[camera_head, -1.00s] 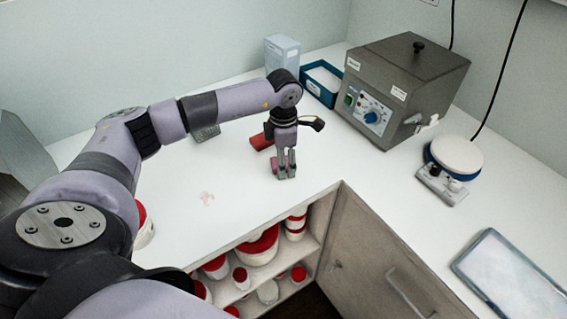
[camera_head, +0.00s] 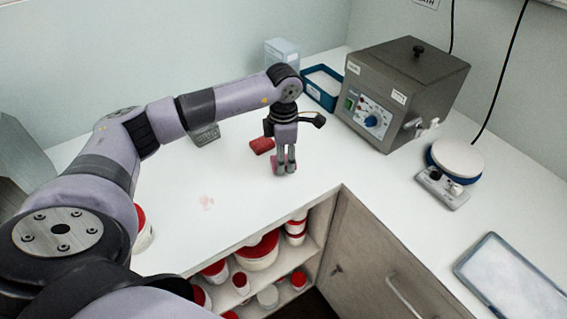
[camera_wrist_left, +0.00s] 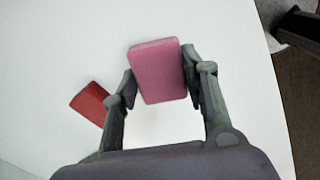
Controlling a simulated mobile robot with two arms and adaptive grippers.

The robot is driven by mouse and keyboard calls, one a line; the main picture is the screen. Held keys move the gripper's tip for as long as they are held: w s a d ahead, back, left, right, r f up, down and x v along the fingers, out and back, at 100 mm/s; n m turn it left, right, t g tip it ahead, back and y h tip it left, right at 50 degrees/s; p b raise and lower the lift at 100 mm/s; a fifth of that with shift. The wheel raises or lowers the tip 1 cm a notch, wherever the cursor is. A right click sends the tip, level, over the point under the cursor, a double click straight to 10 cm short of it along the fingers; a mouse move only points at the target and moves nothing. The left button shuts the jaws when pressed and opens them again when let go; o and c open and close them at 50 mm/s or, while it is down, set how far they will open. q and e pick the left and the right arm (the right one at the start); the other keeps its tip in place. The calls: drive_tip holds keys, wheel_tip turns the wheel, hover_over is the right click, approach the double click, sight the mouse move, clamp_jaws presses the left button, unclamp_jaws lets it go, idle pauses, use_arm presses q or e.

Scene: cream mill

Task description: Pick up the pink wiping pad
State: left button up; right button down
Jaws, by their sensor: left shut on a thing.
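The pink wiping pad (camera_wrist_left: 158,72) is a small rounded block between the fingers of my left gripper (camera_wrist_left: 160,80) in the left wrist view. My left gripper is shut on it, with a finger against each side. In the head view my left gripper (camera_head: 285,170) points down over the white counter, and the fingers mostly cover the pad (camera_head: 275,163). I cannot tell whether the pad touches the counter. My right gripper is not in view.
A red pad (camera_head: 262,145) lies close by; it also shows in the left wrist view (camera_wrist_left: 90,103). Behind stand a blue tray (camera_head: 320,97) and a grey bath unit (camera_head: 405,90). A pink smear (camera_head: 207,201) marks the counter (camera_head: 180,215). Tubs fill the open shelf (camera_head: 318,250) below.

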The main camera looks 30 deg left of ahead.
use_arm(q)
wheel_tip(320, 180, up, 18)
drive_tip(key=b, duration=0.2)
drive_tip(key=shift+f, duration=0.1)
